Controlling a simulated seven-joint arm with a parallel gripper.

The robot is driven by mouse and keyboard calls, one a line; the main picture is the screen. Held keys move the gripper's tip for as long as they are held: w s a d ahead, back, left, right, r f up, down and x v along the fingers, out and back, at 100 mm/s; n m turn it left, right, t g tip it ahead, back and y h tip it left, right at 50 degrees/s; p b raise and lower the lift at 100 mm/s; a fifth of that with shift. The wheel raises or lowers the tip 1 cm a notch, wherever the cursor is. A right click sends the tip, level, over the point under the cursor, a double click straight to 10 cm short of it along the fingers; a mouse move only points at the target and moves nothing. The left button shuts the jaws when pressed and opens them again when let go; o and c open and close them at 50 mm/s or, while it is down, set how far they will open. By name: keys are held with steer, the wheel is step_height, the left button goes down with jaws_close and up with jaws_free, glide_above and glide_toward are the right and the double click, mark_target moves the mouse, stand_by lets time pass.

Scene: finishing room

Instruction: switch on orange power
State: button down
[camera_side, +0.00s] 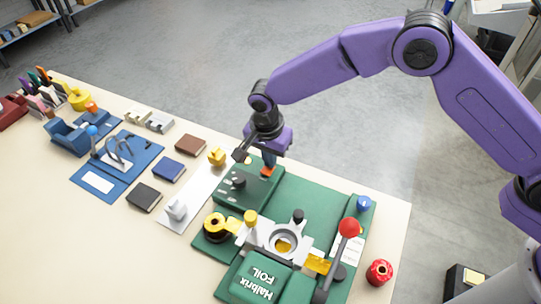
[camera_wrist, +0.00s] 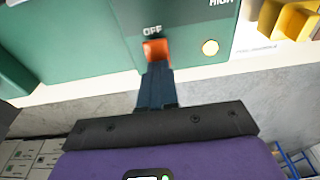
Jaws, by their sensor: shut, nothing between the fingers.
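The orange power switch (camera_wrist: 155,49) sits on the front face of a green machine (camera_wrist: 90,28), just below the printed word OFF. It also shows in the side view as a small orange spot (camera_side: 267,171) at the green base's back corner. My gripper (camera_wrist: 155,68) is shut and empty, its dark fingertips right at the switch's lower edge, seeming to touch it. In the side view my gripper (camera_side: 268,160) points down at the switch. A round pale-yellow lamp (camera_wrist: 210,47) beside the switch looks bright. The switch's exact tilt is hard to tell.
The green foil press (camera_side: 262,283) has a red-knobbed lever (camera_side: 349,229) and a yellow foil roll (camera_side: 215,226). A red spool (camera_side: 379,272) stands at the table's right. A yellow piece (camera_side: 217,156) lies left of my gripper. Bare table (camera_side: 110,260) lies at lower left.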

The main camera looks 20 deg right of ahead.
mark_target(267, 171)
steer(key=shift+s+a+f, duration=0.2)
steer(key=shift+s+a, duration=0.45)
steer(key=shift+s, duration=0.1)
steer(key=shift+w+r, duration=0.1)
steer(key=shift+r, duration=0.45)
step_height(267, 171, up, 13)
steer(key=s+a, duration=0.1)
steer(key=shift+w+d+r, duration=0.2)
steer(key=shift+w+d, duration=0.3)
